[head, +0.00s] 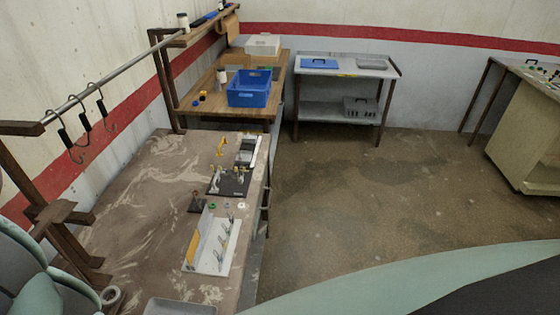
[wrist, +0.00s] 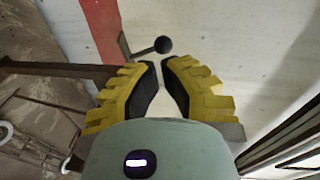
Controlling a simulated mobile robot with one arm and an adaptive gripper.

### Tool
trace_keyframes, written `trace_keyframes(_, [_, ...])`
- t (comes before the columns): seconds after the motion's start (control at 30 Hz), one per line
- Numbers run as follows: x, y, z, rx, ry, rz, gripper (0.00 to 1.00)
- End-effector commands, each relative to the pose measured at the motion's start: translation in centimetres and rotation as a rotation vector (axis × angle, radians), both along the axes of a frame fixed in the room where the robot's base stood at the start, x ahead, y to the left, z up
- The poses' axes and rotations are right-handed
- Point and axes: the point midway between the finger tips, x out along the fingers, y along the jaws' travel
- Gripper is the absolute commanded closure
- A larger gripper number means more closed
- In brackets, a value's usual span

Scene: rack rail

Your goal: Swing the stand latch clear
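A short rod with a round black knob (wrist: 163,45) sticks out from a dark brown post end (wrist: 123,46) in the wrist view; it looks like the stand latch. My gripper (wrist: 159,64) has yellow ribbed fingers with black pads. Its fingertips are apart by a narrow gap, with nothing between them. The knob shows just beyond the tips, and I cannot tell whether they touch it. In the head view a metal rail (head: 110,80) with several black hooks (head: 84,120) runs between brown supports at the left. The gripper and the knob cannot be made out there.
A workbench (head: 130,190) stands below the rail, holding a white fixture (head: 222,255) and a black fixture (head: 232,184). A blue crate (head: 248,90) sits on a wooden table behind. A grey cart (head: 345,68) stands at the back wall. The floor (head: 390,190) at centre right is clear.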

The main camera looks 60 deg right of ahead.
Motion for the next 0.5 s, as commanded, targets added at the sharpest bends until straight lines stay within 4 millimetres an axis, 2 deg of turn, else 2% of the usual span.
trace_keyframes(0.03, [-1.3, 0.5, -0.4, 0.004, 0.006, 0.013, 1.0])
trace_keyframes(0.3, [-6.2, 1.5, 0.9, 0.002, 0.002, 0.016, 1.0])
trace_keyframes(0.5, [-8.6, 1.9, 1.1, 0.001, 0.002, 0.012, 1.0])
